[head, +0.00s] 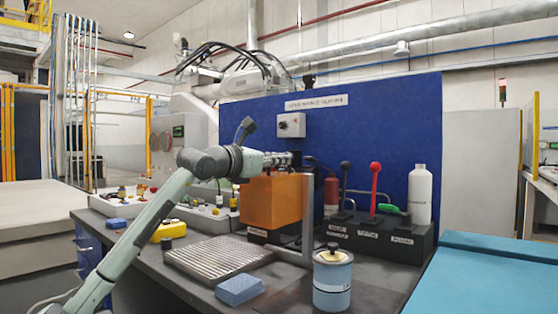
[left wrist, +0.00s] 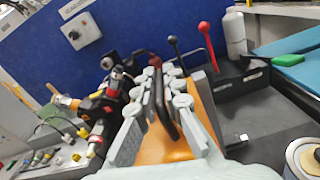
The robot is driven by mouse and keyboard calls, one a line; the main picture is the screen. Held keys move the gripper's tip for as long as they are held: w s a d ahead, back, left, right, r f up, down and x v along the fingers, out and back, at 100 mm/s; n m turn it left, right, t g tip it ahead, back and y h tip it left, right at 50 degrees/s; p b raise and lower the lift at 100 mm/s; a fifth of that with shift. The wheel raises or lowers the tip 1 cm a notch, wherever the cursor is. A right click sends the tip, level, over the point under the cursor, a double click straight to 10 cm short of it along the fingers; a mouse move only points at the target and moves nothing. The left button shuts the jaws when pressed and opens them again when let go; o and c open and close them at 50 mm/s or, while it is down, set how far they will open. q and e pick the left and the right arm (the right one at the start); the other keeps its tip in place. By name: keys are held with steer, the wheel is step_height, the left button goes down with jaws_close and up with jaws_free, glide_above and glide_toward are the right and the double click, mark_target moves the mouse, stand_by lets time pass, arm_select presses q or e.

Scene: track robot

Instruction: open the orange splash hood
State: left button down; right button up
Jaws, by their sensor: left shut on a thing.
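The orange splash hood (head: 270,203) is a translucent box on the workbench (head: 200,248), in the middle of the head view. It sits upright above a dark, labelled base and appears down. My left gripper (head: 287,160) is at the top edge of the hood. In the left wrist view, the gripper (left wrist: 163,82) is shut on the hood's dark bar handle (left wrist: 163,110), with fingers on both sides of it. The orange hood (left wrist: 168,148) shows below the fingers, partly hidden by them. My right gripper is in neither view.
A ridged metal plate (head: 218,257), a blue sponge (head: 240,289) and a pale blue can (head: 332,280) lie in front of the hood. A lever box (head: 375,235) with a red-knobbed lever and a white bottle (head: 420,196) stand right. A blue panel (head: 400,120) rises behind.

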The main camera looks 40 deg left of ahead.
arm_select(q)
steer(key=shift+d, duration=0.1)
steer(key=c, duration=1.6)
jaws_free()
steer(key=shift+c, duration=0.2)
steer(key=shift+s, duration=0.1)
steer(key=s+a, duration=0.1)
steer(key=s, duration=1.1)
steer(key=shift+w, duration=0.1)
